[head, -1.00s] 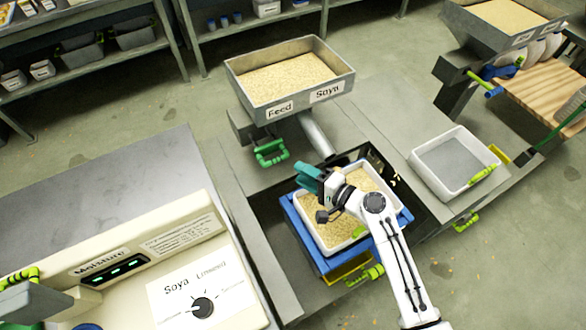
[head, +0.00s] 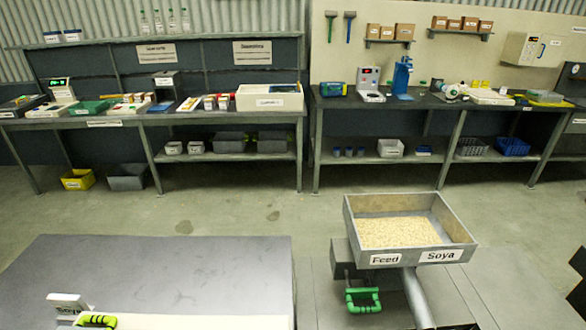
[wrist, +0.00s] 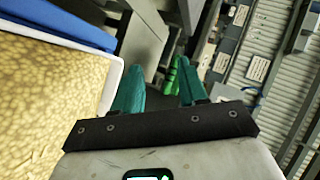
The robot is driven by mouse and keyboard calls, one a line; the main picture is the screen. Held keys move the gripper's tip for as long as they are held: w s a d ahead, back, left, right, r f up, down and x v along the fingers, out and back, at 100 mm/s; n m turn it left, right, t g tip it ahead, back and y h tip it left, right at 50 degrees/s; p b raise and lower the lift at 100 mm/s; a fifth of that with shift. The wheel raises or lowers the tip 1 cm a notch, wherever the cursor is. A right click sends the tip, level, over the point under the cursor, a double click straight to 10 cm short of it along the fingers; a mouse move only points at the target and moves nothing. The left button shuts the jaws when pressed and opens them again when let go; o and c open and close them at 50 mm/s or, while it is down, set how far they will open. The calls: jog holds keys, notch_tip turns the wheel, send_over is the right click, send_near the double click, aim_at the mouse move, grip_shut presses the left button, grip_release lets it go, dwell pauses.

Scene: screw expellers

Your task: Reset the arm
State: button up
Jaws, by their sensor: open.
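My gripper (wrist: 160,92) shows in the wrist view with its two teal fingers spread apart and nothing between them. A white-rimmed tray of pale soya feed (wrist: 50,85) lies close to its left, beside a blue edge (wrist: 65,22). A green handle (wrist: 175,76) shows beyond the fingertips. The head view does not show my arm or gripper now. It shows the feed hopper (head: 410,232) labelled Feed and Soya, holding pale grain, with a green handle (head: 362,300) below it.
A grey surface (head: 150,270) stands at the front left, with part of a cream machine (head: 200,322) at the bottom edge. Long workbenches (head: 240,115) with tools and boxes line the back wall. Open floor (head: 230,205) lies between.

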jog(key=s+d+r+n+g+h, duration=0.2)
jog(key=s+r+n+g+h, duration=0.15)
jog(key=s, duration=0.25)
jog(key=s+d+r+n+g+h, duration=0.2)
jog(key=s+d+n+h, duration=0.15)
jog(key=s, duration=0.25)
jog(key=s+d+f+g, duration=0.1)
jog(key=s+f+g, duration=0.3)
jog(key=s, duration=0.7)
notch_tip(320, 180, down, 2)
jog(key=shift+s+f, duration=0.1)
jog(key=shift+s, duration=0.2)
